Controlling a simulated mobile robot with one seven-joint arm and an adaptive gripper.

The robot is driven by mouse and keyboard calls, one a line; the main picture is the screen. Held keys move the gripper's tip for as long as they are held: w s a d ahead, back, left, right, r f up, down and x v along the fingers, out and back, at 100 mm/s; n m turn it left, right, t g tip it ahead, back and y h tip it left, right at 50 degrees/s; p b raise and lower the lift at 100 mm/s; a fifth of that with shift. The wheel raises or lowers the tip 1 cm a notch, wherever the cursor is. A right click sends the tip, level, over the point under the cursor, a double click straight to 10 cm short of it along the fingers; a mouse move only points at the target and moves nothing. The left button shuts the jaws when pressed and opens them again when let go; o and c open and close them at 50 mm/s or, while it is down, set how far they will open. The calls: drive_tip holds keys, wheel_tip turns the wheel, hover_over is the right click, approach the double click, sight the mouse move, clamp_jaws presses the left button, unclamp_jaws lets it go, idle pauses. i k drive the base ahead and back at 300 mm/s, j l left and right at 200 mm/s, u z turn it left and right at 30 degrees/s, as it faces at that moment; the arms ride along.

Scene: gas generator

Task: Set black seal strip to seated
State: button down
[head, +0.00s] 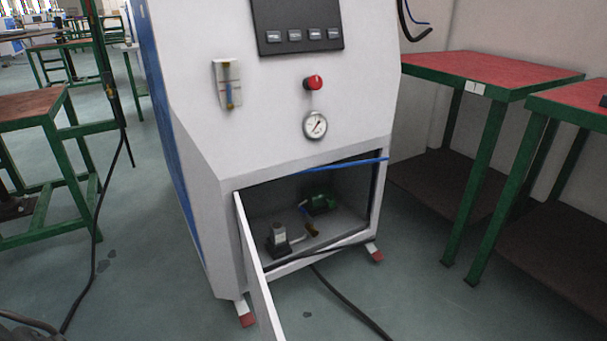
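The white gas generator cabinet (200,110) stands in the middle of the head view. Its lower compartment is open, and the white door (260,280) is swung out toward me on the left. A thin black strip (322,251), which looks like the seal strip, runs along the bottom edge of the opening. I cannot tell whether it is pressed into the frame or lies loose across it. A dark edge also lines the right side of the opening. My gripper is not in view.
A blue tube (340,164) crosses the opening's top and sticks out right. A black cable (350,303) lies on the floor in front.

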sight(365, 242)
drive_tip(key=k+l, duration=0.1)
drive_tip(key=l, duration=0.3)
drive_tip(key=k+l+u, duration=0.1)
drive_tip(key=l, duration=0.3)
drive_tip(key=i+l, duration=0.15)
drive_tip(key=l, duration=0.2)
drive_tip(key=i+l+u, duration=0.1)
drive_tip(key=l, duration=0.3)
drive_tip(key=i+l+u, duration=0.1)
drive_tip(key=l, duration=0.25)
drive_tip(key=i+l, duration=0.15)
drive_tip(key=i, duration=0.15)
drive_tip(key=i+l+u, duration=0.1)
drive_tip(key=i+l, duration=0.1)
drive_tip(key=i, duration=0.1)
